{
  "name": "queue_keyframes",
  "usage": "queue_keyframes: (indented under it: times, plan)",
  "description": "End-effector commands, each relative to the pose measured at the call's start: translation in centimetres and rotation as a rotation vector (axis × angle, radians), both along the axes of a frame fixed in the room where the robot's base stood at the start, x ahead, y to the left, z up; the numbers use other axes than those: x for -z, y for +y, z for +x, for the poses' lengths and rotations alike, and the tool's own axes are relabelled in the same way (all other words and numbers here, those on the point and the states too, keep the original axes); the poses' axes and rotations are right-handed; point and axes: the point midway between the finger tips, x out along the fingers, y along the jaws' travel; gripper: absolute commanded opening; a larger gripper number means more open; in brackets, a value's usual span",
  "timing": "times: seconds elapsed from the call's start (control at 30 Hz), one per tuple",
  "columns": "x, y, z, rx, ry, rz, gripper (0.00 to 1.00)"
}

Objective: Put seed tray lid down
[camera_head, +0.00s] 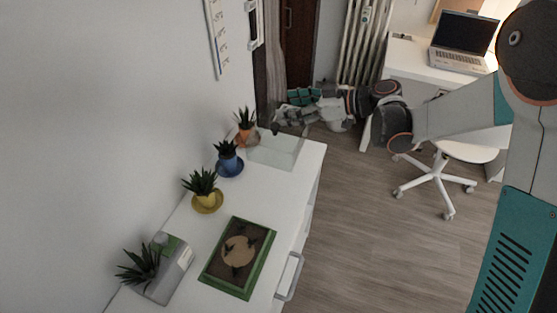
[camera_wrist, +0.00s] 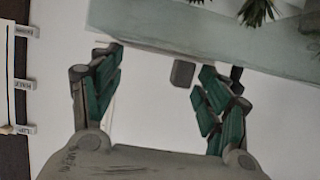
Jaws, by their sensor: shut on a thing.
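The seed tray lid is a clear, box-shaped cover (camera_head: 283,151) at the far end of the white desk. Its pale translucent side crosses the top of the wrist view (camera_wrist: 150,36). My gripper (camera_head: 290,112) is at the lid's upper far edge. In the wrist view my gripper's green-padded fingers (camera_wrist: 165,88) are spread on either side of a small grey block, and they hold the lid. Their exact contact is hard to see. I cannot tell whether the lid's bottom touches the desk. The seed tray (camera_head: 259,265), green-rimmed with dark soil, lies uncovered at the near end.
Along the wall stand an orange pot (camera_head: 244,134), a blue pot (camera_head: 229,163) and a yellow pot (camera_head: 207,201). The desk between lid and tray is clear. A white chair (camera_head: 437,176) stands right.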

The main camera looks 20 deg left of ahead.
Motion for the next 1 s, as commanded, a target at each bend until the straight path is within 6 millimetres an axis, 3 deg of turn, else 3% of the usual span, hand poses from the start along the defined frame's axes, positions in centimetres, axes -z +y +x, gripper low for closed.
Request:
queue_keyframes:
  times: [0.1,0.4,0.53,0.77,1.0]
  plan:
    - [3.5,0.0,0.0,0.001,0.0,0.0,0.31]
    - [10.5,0.0,0.0,0.001,0.001,0.0,0.31]
    - [12.2,-0.1,0.0,0.002,0.0,0.0,0.31]
    - [13.5,0.0,0.0,0.002,0.0,0.0,0.31]
    - [16.9,0.0,0.0,0.002,0.0,0.0,0.31]
